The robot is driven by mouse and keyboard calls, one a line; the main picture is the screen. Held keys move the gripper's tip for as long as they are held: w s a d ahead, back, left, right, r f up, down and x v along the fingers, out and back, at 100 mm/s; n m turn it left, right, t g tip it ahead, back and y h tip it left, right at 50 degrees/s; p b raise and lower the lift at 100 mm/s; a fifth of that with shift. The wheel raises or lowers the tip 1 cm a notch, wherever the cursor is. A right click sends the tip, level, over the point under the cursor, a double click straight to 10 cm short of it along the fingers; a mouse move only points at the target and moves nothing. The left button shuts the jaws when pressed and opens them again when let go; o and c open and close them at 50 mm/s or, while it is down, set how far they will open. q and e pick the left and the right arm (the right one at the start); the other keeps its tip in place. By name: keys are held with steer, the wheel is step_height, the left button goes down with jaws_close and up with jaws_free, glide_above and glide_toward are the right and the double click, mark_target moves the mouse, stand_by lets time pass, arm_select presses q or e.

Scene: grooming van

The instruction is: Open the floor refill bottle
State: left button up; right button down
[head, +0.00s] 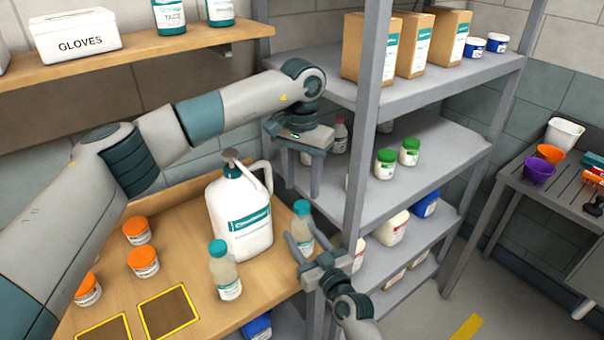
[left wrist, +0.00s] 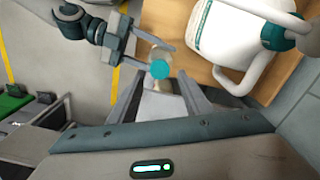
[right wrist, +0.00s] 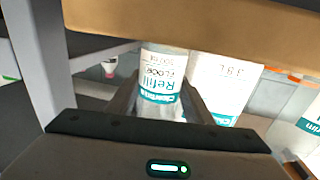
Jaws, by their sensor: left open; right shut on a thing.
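The teal cap (left wrist: 160,69) is on the bottle. My left gripper (head: 302,188) is open and points down above the cap. In the left wrist view the cap shows between and beyond its fingers, apparently untouched.
A large white jug (head: 242,220) stands close left of the bottle. A similar teal-capped bottle (head: 224,272) stands nearer the front edge. Several orange-lidded jars (head: 143,262) are further left. A grey shelf post (head: 365,130) rises just right of my left gripper.

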mark_target(302, 204)
arm_select(q)
steer(key=shift+f, duration=2.7)
steer(key=shift+c, duration=0.5)
steer(key=c, duration=1)
steer(key=shift+o, duration=0.2)
